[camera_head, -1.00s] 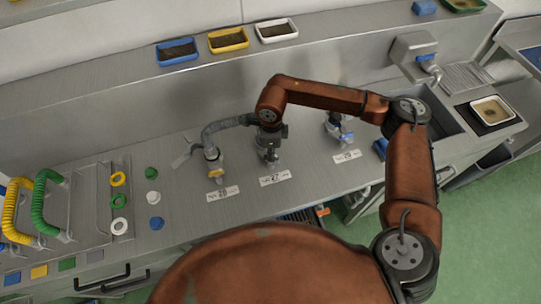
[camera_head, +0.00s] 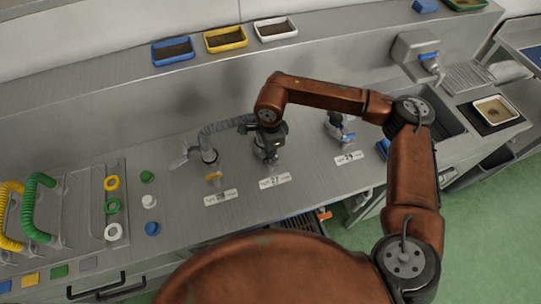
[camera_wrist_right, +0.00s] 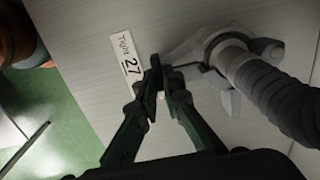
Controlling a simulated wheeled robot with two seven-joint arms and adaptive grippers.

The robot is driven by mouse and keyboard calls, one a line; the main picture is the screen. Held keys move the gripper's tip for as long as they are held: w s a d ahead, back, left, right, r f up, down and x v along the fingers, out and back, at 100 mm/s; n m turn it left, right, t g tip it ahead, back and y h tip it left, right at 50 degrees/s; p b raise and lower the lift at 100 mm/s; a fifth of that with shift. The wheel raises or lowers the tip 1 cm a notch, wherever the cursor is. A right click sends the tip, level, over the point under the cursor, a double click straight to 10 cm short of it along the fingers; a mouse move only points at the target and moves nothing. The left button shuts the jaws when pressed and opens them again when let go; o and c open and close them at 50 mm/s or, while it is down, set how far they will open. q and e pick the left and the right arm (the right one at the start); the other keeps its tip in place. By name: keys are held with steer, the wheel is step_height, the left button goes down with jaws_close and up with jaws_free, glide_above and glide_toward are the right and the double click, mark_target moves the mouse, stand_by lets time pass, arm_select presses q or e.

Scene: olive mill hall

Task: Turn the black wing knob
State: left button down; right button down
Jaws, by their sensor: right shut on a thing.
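The black wing knob is on the middle tap, above the label reading 27 (camera_head: 275,181). The knob itself is mostly hidden by my right gripper (camera_head: 268,156). In the right wrist view the two fingers of the right gripper (camera_wrist_right: 165,75) come together closely, shut on the knob beside the tap's grey body (camera_wrist_right: 196,68). The label 27 (camera_wrist_right: 127,62) lies just left of the fingertips there. My left gripper is not in view.
A tap with an orange knob (camera_head: 213,177) and a grey hose (camera_head: 226,126) stands left of the gripper. A tap with a blue knob (camera_head: 347,137) stands to its right. Coloured rings (camera_head: 112,206) lie on the counter at left. Three trays (camera_head: 226,40) sit on the back ledge.

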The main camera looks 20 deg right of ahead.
steer(key=shift+w+r, duration=0.1)
steer(key=c, duration=2.1)
jaws_free()
step_height(320, 180, up, 12)
steer(key=shift+f, duration=0.1)
steer(key=shift+o, duration=0.6)
